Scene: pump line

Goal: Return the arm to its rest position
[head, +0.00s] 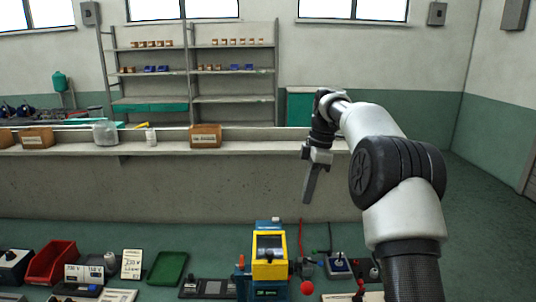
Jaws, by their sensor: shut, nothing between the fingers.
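My arm rises at the right of the head view and bends left. My gripper (309,188) hangs from its end, pointing down. Its fingers are together with nothing between them. It is in the air in front of the grey counter, above and a little right of the yellow and blue machine (270,262), and apart from both.
Below stand a red bin (50,262), a green tray (168,268), a red knob (307,288) and small devices. The counter (100,180) crosses behind, with cardboard boxes (205,136) on top. A shelf rack (190,70) stands at the back wall. Floor at right is clear.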

